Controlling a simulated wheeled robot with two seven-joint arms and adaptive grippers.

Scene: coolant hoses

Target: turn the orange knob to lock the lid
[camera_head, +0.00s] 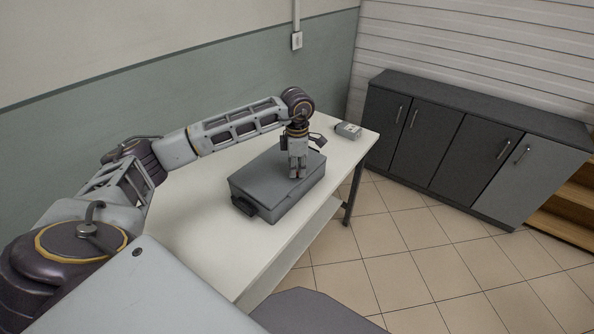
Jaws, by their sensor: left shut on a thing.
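A grey case (262,180) with its lid down lies on the white table. A black handle (245,206) is on its near-left side. My left gripper (297,176) points straight down at the right part of the lid, with its fingertips at the lid surface. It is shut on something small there. The orange knob does not show; the fingers cover the spot where they grip, so its turn angle cannot be seen. My right gripper is not in view.
The white table (188,215) has free room left of and in front of the case. A dark grey cabinet (455,140) stands across the tiled floor.

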